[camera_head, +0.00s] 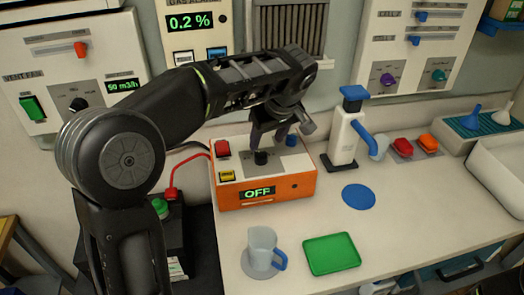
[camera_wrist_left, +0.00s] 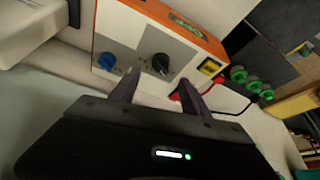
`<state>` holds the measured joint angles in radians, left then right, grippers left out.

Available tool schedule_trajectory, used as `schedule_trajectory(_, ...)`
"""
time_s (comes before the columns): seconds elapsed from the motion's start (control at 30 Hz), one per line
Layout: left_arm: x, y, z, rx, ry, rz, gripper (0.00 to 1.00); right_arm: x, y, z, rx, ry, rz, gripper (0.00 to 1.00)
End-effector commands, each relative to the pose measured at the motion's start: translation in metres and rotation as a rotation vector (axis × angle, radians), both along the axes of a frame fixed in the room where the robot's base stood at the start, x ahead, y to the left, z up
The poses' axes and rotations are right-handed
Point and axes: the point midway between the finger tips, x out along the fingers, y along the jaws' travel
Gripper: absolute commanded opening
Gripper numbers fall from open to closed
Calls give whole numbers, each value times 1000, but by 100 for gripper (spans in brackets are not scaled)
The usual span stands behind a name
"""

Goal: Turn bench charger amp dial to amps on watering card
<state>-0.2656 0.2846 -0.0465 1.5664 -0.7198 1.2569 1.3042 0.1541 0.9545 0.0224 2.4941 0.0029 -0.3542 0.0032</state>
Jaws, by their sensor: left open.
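The orange bench charger (camera_head: 305,185) stands on the worktop, its display (camera_head: 257,193) reading OFF. Its black amp dial (camera_head: 260,157) sits on a grey panel on top. The dial also shows in the left wrist view (camera_wrist_left: 159,63), with a blue knob (camera_wrist_left: 107,61) beside it. My left gripper (camera_head: 272,138) is open and points down above the charger, close to the dial. In the left wrist view, its two fingers (camera_wrist_left: 158,92) frame the dial from below, and I see no clear contact. I cannot make out a watering card. My right gripper is not in view.
A clear jug (camera_head: 262,245) and a green tray (camera_head: 331,253) stand in front of the charger. A white dispenser (camera_head: 343,140) with a blue top stands to its right, near a blue disc (camera_head: 358,197). Wall panels are behind. A red cable runs to the left.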

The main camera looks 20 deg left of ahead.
Motion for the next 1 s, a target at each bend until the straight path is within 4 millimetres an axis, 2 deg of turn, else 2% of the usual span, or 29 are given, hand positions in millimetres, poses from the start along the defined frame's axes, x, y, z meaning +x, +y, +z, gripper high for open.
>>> schedule_trajectory(0.17,3,5,-13,1,3,1,54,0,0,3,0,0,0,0)
schedule_trajectory(0.4,11,16,-47,1,5,2,54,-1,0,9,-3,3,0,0)
schedule_trajectory(0.6,17,23,-68,0,3,1,54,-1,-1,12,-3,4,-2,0)
schedule_trajectory(0.9,18,23,-71,1,1,0,54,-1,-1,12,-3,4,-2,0)
schedule_trajectory(1.0,18,23,-71,1,1,0,48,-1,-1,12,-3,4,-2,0)
